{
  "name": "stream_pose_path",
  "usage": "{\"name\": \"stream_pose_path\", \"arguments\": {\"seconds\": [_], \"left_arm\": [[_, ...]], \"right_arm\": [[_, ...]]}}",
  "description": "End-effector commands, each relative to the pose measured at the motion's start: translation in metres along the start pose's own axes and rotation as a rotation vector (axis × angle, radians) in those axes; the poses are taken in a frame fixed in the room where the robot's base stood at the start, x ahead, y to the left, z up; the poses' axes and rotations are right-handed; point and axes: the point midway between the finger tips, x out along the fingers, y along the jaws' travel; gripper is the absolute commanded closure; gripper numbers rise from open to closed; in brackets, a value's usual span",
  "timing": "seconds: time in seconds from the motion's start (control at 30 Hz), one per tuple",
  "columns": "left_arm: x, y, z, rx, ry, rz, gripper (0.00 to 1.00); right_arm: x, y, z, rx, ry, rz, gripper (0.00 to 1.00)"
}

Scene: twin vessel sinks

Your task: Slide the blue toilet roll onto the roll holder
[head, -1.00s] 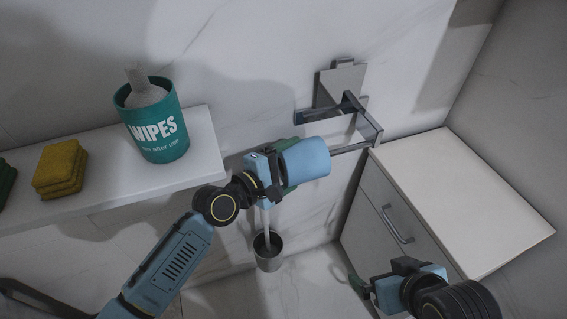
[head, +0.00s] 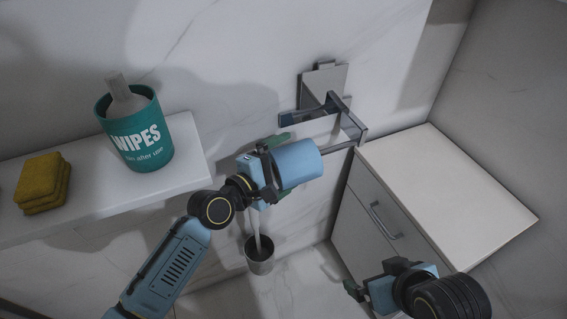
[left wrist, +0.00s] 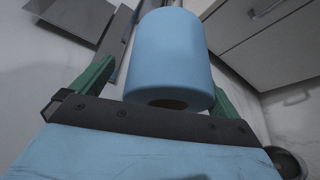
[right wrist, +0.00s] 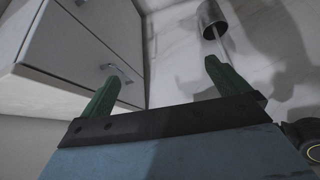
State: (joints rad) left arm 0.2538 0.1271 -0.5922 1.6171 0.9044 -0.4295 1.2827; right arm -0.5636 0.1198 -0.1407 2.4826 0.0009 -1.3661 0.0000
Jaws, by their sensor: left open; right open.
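The blue toilet roll (head: 299,160) lies on its side at the free end of the roll holder's bar (head: 339,147). The bar shows between the roll's right end and the holder's side arm (head: 350,122); the roll hides the rest. My left gripper (head: 284,165) is open, with its green fingers on either side of the roll. In the left wrist view, the roll (left wrist: 168,60) stands between the fingers with a gap on the left; its near end shows a dark hole. My right gripper (head: 352,288) is open and empty, low in front of the cabinet; its fingers show in the right wrist view (right wrist: 162,80).
A white cabinet (head: 450,190) stands right of the holder. A shelf (head: 185,150) at left carries a green wipes tub (head: 140,140) and yellow sponges (head: 43,183). A metal cup with a brush (head: 259,262) is below my left gripper.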

Motion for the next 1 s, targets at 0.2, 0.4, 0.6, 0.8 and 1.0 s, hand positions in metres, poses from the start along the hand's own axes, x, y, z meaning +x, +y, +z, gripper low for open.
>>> {"name": "stream_pose_path", "arguments": {"seconds": [0.2, 0.4, 0.6, 0.8, 1.0], "left_arm": [[-0.007, 0.0, 0.0, 0.0, 0.001, -0.001, 0.0], [-0.029, 0.001, 0.0, -0.001, 0.001, -0.002, 0.0], [-0.076, 0.001, 0.0, 0.001, 0.002, -0.005, 0.0], [-0.114, 0.0, 0.0, 0.001, 0.001, -0.004, 0.0], [-0.132, 0.0, 0.0, 0.001, 0.001, 0.0, 0.0]], "right_arm": [[-0.003, 0.002, 0.01, 0.003, -0.054, 0.004, 0.0], [-0.015, 0.007, 0.043, 0.012, -0.238, 0.016, 0.0], [0.018, 0.015, 0.053, 0.001, -0.262, 0.03, 0.0], [0.038, 0.021, 0.063, -0.005, -0.273, 0.039, 0.0], [0.045, 0.023, 0.066, -0.007, -0.275, 0.043, 0.0]]}}
